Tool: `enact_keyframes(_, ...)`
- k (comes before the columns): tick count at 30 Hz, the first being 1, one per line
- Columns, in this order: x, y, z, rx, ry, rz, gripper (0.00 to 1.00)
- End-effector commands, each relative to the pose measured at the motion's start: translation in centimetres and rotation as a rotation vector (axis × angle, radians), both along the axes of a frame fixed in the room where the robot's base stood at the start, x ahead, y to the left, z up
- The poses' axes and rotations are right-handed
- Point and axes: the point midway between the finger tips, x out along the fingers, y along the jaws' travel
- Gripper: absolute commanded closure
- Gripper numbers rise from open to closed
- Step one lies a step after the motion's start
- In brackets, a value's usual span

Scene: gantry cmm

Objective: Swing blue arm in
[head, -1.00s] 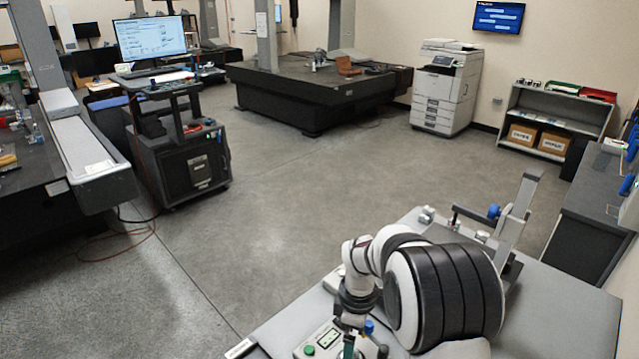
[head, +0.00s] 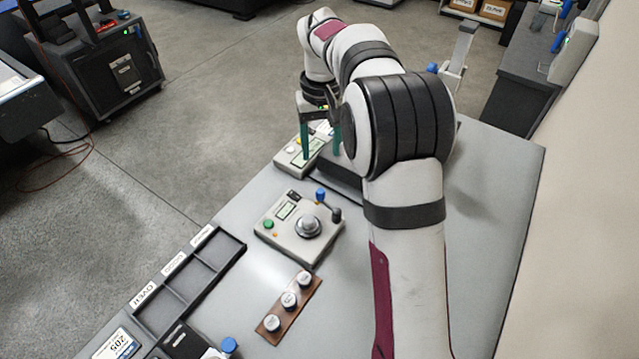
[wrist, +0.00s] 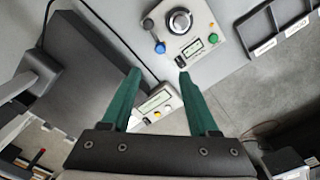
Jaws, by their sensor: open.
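A pale control box (head: 301,226) on the bench has a silver knob, a small display, a green button and two short arms. One arm has a blue end (head: 320,194), the other a black end (head: 336,214). In the wrist view the control box (wrist: 187,28) is at the top, with the blue end (wrist: 160,47) at its lower left corner. My gripper (head: 320,152) is farther along the bench, beyond the box. Its green fingers (wrist: 160,72) are apart, with nothing between the tips and clear of the blue end.
A second small box with a display (head: 300,150) is by my gripper; it also shows between the fingers in the wrist view (wrist: 157,106). A dark plate (wrist: 85,75) lies left there. A compartment tray (head: 190,275) and a brown strip with three round pieces (head: 290,305) are nearer. Bare bench lies right.

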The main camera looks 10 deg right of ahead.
Motion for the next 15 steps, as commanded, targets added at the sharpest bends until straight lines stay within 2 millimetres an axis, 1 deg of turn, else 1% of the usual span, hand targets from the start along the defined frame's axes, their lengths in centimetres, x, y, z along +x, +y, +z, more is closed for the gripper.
enact_keyframes(3, -0.2, 0.0, -3.6, 0.001, 0.007, 0.002, 0.39)
enact_keyframes(5, -0.1, 0.0, -5.5, 0.001, 0.006, 0.003, 0.39)
enact_keyframes(6, -0.1, 0.1, -6.7, 0.001, 0.006, 0.003, 0.39)
enact_keyframes(9, -0.1, 0.1, -9.4, 0.001, 0.004, 0.004, 0.39)
enact_keyframes(12, -0.1, 0.1, -11.4, 0.002, 0.002, 0.004, 0.39)
enact_keyframes(15, -0.1, 0.1, -12.7, 0.001, 0.001, 0.005, 0.39)
